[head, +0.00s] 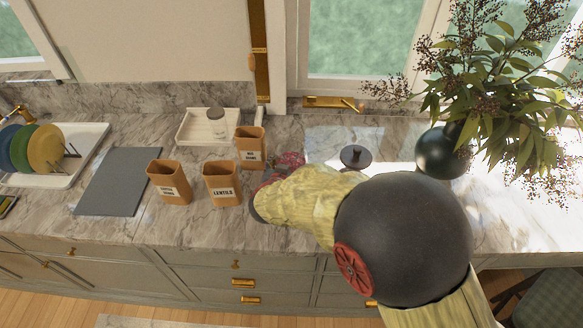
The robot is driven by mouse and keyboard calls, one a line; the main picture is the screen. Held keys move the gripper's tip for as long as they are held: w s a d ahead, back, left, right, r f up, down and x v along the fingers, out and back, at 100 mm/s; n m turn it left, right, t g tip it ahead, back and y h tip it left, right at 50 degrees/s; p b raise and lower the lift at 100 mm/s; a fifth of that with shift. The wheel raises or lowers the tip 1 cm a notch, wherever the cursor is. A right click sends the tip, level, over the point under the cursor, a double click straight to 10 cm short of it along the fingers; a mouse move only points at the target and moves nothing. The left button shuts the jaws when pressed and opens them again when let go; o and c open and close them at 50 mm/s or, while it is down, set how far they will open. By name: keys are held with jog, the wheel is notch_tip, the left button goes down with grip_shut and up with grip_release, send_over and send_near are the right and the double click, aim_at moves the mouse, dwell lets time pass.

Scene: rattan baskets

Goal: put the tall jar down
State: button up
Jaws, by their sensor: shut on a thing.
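Three open-topped orange-brown jars with labels are in the head view. One tall jar (250,147) is at the back right, directly beside my gripper (277,167). My gripper is shut on this jar, which looks upright; its lower right part and the fingertips are partly hidden by the gripper and my arm. I cannot tell whether its base touches the counter. The jar labelled "LENTILS" (222,185) stands in front of it to the left. Another labelled jar (168,183) stands farther left.
A pale tray (182,137) with a white canister (217,122) lies behind the jars. A dark grey board (112,180) and a plate rack (85,165) are left. A dark lidded thing (355,157) and a black plant vase (440,155) are right. Bare marble (300,130) shows behind my gripper.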

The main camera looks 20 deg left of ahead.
jog(key=shift+w+a+f+b, duration=0.1)
jog(key=shift+w+f+b, duration=0.15)
jog(key=shift+f, duration=0.65)
jog(key=shift+w+a+f+b, duration=0.15)
jog(key=shift+f+b, duration=0.1)
jog(key=shift+f, duration=0.7)
jog(key=o, duration=2.1)
jog(key=shift+s+d+f, duration=0.1)
jog(key=shift+d+f, duration=0.05)
jog(key=shift+f, duration=0.05)
jog(key=shift+r, duration=0.15)
jog(key=p+v, duration=0.2)
jog(key=v, duration=1)
jog(key=shift+p, duration=0.3)
